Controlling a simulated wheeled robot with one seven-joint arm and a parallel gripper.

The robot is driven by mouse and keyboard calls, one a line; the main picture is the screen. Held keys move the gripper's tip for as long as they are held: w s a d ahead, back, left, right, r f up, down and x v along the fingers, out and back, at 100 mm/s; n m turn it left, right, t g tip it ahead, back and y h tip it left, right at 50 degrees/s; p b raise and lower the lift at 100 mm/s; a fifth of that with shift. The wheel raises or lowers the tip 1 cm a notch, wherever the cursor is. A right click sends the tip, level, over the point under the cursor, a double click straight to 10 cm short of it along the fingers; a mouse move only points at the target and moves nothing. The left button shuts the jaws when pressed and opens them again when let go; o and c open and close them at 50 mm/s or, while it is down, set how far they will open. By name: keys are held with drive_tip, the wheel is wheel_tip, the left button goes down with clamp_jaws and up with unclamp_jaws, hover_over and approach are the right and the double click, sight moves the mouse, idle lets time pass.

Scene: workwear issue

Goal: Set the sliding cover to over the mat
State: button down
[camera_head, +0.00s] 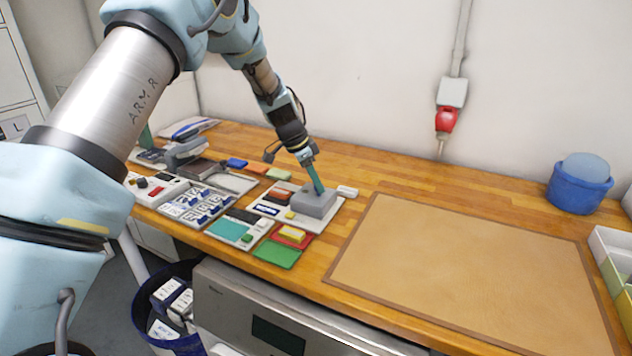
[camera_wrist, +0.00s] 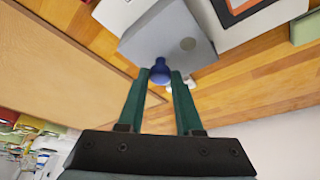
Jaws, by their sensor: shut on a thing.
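The sliding cover looks to be the grey block (camera_head: 313,204) at the right end of a white panel (camera_head: 335,215). In the wrist view the grey cover (camera_wrist: 165,38) has a blue knob (camera_wrist: 159,73) and a round grey spot. My gripper (camera_head: 320,190) reaches down onto the cover, and its green fingers (camera_wrist: 160,82) are shut on the knob. What lies under the cover is hidden. A large tan mat with a brown border (camera_head: 460,270) lies bare on the table to the right of the panel, apart from the cover.
Several small panels and coloured blocks crowd the table left of the cover, including a green tile (camera_head: 277,254). A small white block (camera_head: 347,191) lies just behind the cover. A blue tub (camera_head: 578,195) and white bins (camera_head: 612,245) stand at the far right. The wall is behind.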

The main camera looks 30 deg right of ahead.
idle(0.3)
drive_tip(key=w+a+b, duration=0.1)
drive_tip(key=w, duration=0.2)
drive_tip(key=w+a+b, duration=0.2)
drive_tip(key=w, duration=0.1)
drive_tip(key=w+a+b, duration=0.2)
drive_tip(key=w, duration=0.2)
drive_tip(key=shift+a+f, duration=0.1)
drive_tip(key=shift+a, duration=0.1)
drive_tip(key=shift+w+a, duration=0.2)
drive_tip(key=shift+w, duration=0.05)
drive_tip(key=c, duration=0.9)
unclamp_jaws()
drive_tip(key=shift+w, duration=0.1)
drive_tip(key=o, duration=0.3)
drive_tip(key=b+v, duration=0.4)
drive_tip(key=v, duration=0.7)
